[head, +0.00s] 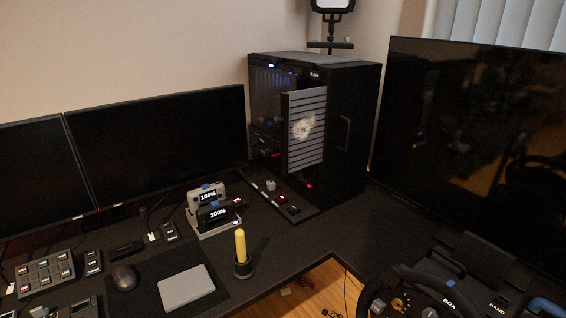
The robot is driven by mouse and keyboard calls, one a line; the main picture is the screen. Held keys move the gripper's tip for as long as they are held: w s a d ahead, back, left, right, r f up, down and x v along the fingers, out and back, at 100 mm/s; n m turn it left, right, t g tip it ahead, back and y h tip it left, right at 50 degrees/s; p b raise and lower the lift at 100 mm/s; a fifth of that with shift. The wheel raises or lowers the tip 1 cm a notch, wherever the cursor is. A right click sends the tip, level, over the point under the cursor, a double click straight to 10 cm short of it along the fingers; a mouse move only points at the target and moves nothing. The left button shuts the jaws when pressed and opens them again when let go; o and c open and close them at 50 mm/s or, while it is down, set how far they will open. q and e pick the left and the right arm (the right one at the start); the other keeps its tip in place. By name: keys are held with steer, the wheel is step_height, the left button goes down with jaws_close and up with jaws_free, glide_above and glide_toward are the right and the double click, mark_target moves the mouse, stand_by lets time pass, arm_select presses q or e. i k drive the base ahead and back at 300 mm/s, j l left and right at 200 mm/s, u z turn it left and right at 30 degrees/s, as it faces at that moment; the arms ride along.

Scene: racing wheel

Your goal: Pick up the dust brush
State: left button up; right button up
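A yellow upright handle (240,244) stands in a dark round cup or base (242,268) near the front edge of the desk, right of the grey pad. It looks like the dust brush, but no bristles can be made out. A black computer case (345,140) stands at the back, with a slatted panel (307,150) at its front that carries a pale dusty patch (304,127). Neither of my grippers shows in the head view.
Two 100% display units (214,213) stand behind the yellow handle. A flat grey slab (187,287) and a mouse (124,277) lie to its left. Monitors (155,145) line the back; a large screen (475,150) and a racing wheel (430,292) are at right.

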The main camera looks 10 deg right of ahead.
mark_target(239, 236)
steer(key=j+z, duration=0.1)
steer(key=z, duration=0.7)
steer(key=k+j+z, duration=0.1)
steer(key=j+z, duration=0.25)
steer(key=z, duration=0.15)
steer(key=k+j+z, duration=0.15)
steer(key=j+z, duration=0.3)
steer(key=k+j+z, duration=0.3)
steer(key=k+j, duration=0.45)
steer(key=j, duration=0.1)
